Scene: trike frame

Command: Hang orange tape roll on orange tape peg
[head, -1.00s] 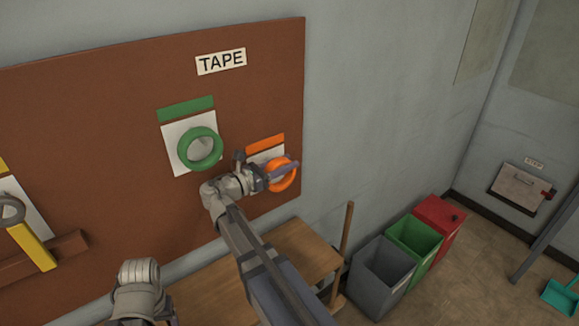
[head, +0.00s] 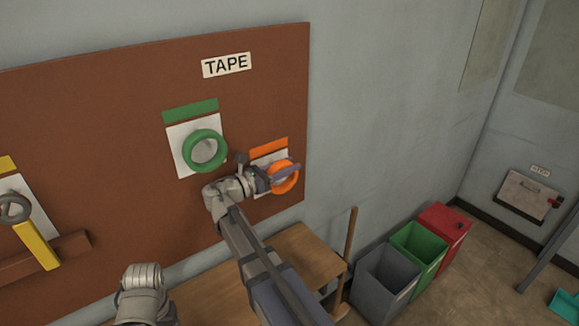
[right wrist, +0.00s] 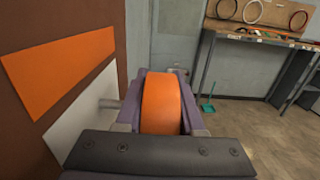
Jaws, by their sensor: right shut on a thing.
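The orange tape roll (head: 294,184) is held upright in front of the board by my right gripper (head: 281,177). In the right wrist view the roll (right wrist: 161,104) sits between the two purple fingers of the gripper (right wrist: 160,100), which is shut on it. The orange tape peg (right wrist: 108,103) is a pale stub coming out of a white panel (right wrist: 85,110) under an orange strip (right wrist: 65,70). Its tip meets or passes behind the left finger, so I cannot tell whether it enters the roll. My left gripper is out of view.
A green roll (head: 204,150) hangs on the brown board (head: 110,110) to the left, under the TAPE sign (head: 227,64). A wooden table (head: 300,252) stands below. Grey (head: 385,280), green (head: 420,250) and red (head: 445,228) bins stand to its right.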

